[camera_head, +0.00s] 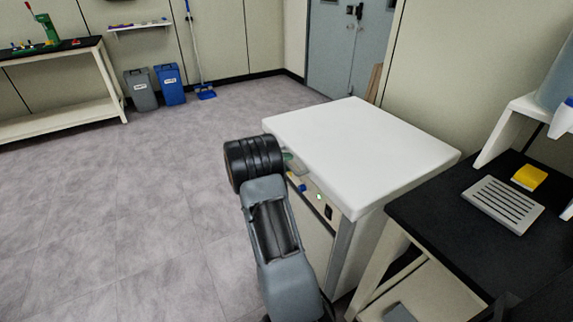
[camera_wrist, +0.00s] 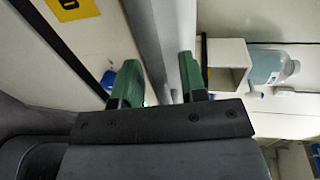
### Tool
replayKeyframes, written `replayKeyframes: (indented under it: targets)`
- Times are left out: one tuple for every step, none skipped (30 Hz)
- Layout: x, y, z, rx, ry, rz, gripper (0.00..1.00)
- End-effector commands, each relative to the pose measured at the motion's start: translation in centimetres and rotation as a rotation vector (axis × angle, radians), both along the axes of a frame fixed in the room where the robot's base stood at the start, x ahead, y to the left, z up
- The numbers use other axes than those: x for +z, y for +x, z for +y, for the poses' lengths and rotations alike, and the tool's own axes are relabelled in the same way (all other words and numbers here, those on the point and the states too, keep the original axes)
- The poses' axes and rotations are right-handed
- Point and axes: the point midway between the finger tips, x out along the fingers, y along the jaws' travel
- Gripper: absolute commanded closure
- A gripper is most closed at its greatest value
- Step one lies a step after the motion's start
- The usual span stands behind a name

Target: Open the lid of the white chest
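The white chest has a flat white lid (camera_head: 362,145) lying closed on top, with a grey corner post (camera_head: 342,258) below it. Its front panel also shows in the wrist view (camera_wrist: 62,48), with a yellow label. My gripper reaches the chest's front just below the lid's front edge; in the head view my arm hides most of it. In the wrist view its two green fingers (camera_wrist: 160,84) stand apart with a gap between them. A grey strip of the chest runs behind that gap. I cannot tell whether a finger touches the lid.
A dark-topped table (camera_head: 475,235) stands close on the right, holding a slotted grey rack (camera_head: 503,204), a yellow block (camera_head: 529,177) and a white stand (camera_head: 507,130). Bins (camera_head: 171,84) and a workbench (camera_head: 62,80) are far left. The floor (camera_head: 130,210) left of the chest is clear.

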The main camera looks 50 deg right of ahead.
Motion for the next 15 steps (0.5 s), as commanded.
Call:
replayKeyframes:
  targets:
    - [-0.07, -0.07, -0.2, 0.0, 0.0, 0.0, 0.61]
    - [-0.07, -0.08, -0.26, 0.0, 0.0, 0.0, 0.61]
    - [-0.08, -0.1, -0.32, 0.0, 0.0, 0.0, 0.61]
    - [-0.08, -0.1, -0.35, 0.001, 0.0, 0.0, 0.61]
    - [-0.08, -0.11, -0.37, 0.001, 0.0, 0.0, 0.61]
    - [-0.08, -0.11, -0.38, 0.001, 0.0, 0.001, 0.61]
    - [-0.07, -0.11, -0.38, 0.001, 0.0, 0.001, 0.61]
    - [-0.07, -0.11, -0.37, 0.001, 0.0, 0.0, 0.61]
    - [-0.07, -0.11, -0.37, 0.001, 0.0, 0.0, 0.61]
    - [-0.06, -0.1, -0.36, 0.001, 0.0, 0.0, 0.61]
    - [-0.06, -0.1, -0.36, 0.001, 0.0, 0.0, 0.61]
    - [-0.06, -0.1, -0.36, 0.001, 0.0, 0.0, 0.64]
    - [-0.06, -0.1, -0.36, 0.001, 0.0, 0.0, 0.67]
    - [-0.06, -0.1, -0.36, 0.001, 0.0, 0.0, 0.7]
    - [-0.06, -0.1, -0.35, 0.001, 0.0, 0.0, 0.74]
